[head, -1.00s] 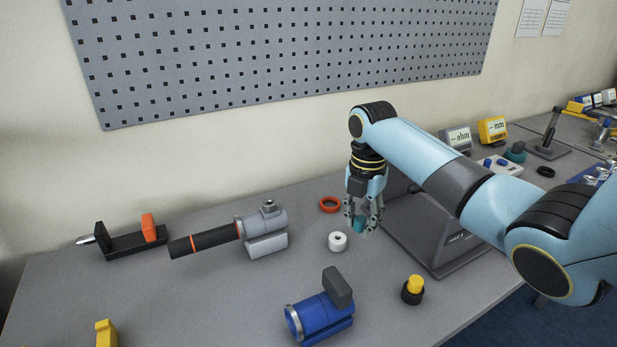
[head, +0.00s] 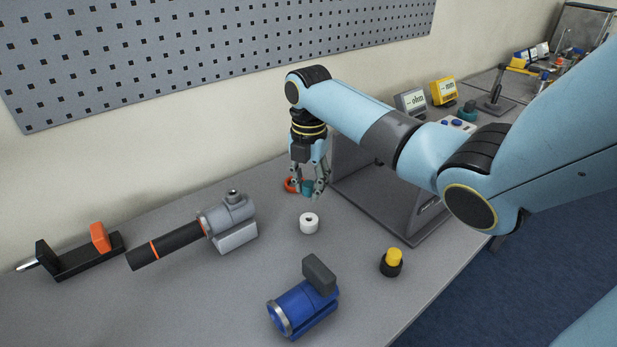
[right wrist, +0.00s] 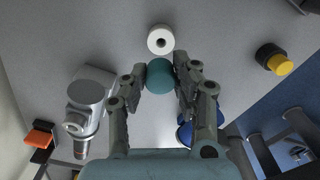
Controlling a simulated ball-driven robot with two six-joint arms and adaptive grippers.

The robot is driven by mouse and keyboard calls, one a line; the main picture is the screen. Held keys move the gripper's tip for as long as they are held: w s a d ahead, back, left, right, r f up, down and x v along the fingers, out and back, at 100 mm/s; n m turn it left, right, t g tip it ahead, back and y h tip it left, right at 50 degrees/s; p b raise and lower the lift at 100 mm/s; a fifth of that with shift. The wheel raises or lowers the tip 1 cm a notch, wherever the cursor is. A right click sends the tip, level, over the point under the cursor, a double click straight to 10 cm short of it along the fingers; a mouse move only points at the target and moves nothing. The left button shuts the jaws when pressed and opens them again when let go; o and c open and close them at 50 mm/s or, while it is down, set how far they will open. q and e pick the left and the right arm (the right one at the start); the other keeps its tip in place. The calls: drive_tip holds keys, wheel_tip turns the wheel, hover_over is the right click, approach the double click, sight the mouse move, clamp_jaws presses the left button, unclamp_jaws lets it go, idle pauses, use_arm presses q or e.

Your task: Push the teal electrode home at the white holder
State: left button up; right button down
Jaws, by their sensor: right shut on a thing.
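The teal electrode (right wrist: 160,76) is held between the fingers of my right gripper (right wrist: 159,84), which is shut on it. In the head view the electrode (head: 308,187) shows between the fingertips of the right gripper (head: 310,190), apparently above the table. The white holder (head: 309,223) stands on the table with a dark hole in its top. In the head view it is in front of the gripper; in the right wrist view the holder (right wrist: 161,40) is just above the electrode, apart from it. My left gripper is not in view.
A grey pipe fitting with a black handle (head: 228,220) lies left, a blue one (head: 304,302) in front, and a yellow-topped black piece (head: 392,262) to the right. A grey stand (head: 385,190) is close on the right.

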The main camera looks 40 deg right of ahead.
drive_tip(key=shift+f+b, duration=1.45)
drive_tip(key=shift+f, duration=1.2)
drive_tip(key=shift+r, duration=0.1)
drive_tip(key=shift+p, duration=0.7)
drive_tip(key=shift+f+b, duration=1)
drive_tip(key=shift+f, duration=0.45)
drive_tip(key=c, duration=0.9)
unclamp_jaws()
drive_tip(key=shift+c, duration=0.2)
drive_tip(key=shift+r, duration=0.3)
wheel_tip(320, 180, up, 12)
drive_tip(key=shift+f, duration=0.25)
